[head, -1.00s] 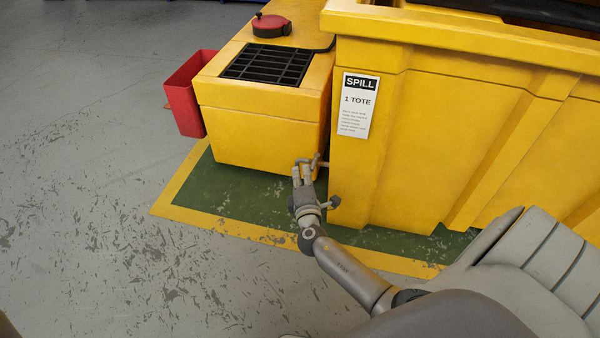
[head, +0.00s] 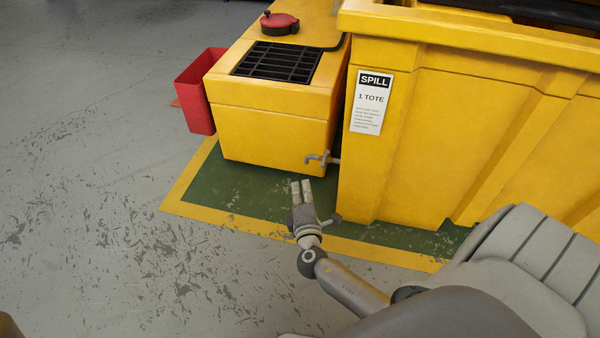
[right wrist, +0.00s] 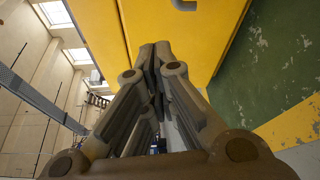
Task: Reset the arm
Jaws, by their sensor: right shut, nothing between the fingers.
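My right gripper (head: 301,184) reaches in from the lower right in the head view. Its fingers are together and empty, pointing toward the yellow unit. A small grey tap (head: 322,158) sticks out low beside the gap between the two yellow containers. The gripper is just short of the tap in the picture and looks apart from it. In the right wrist view the closed fingers (right wrist: 155,50) point at a yellow wall, with part of a grey fitting at the top edge. My left gripper is not in view.
A large yellow spill tote (head: 440,150) stands at right. A red bin (head: 197,100) is at left. Open grey floor (head: 90,190) lies left.

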